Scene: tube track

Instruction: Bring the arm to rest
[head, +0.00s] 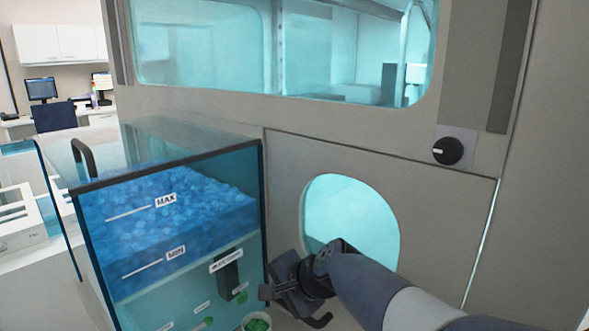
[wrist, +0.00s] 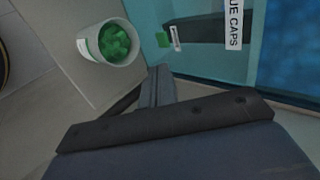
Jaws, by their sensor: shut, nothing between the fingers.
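My arm reaches in from the lower right of the head view, in front of the grey machine's round opening (head: 350,225). My gripper (head: 268,292) is beside the lower front of the clear cap bin (head: 190,225) and above the white cup of green caps (head: 257,323). In the wrist view my gripper (wrist: 158,80) shows its fingers shut together with nothing between them. The cup also shows there (wrist: 107,43), to the upper left of the fingertips and apart from them.
The bin holds blue caps (head: 180,215) behind MAX and MIN labels. A black knob (head: 448,150) sits on the machine at the right, below a wide window (head: 330,50). White racks (head: 20,215) stand at the far left. The floor is partly visible in the wrist view.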

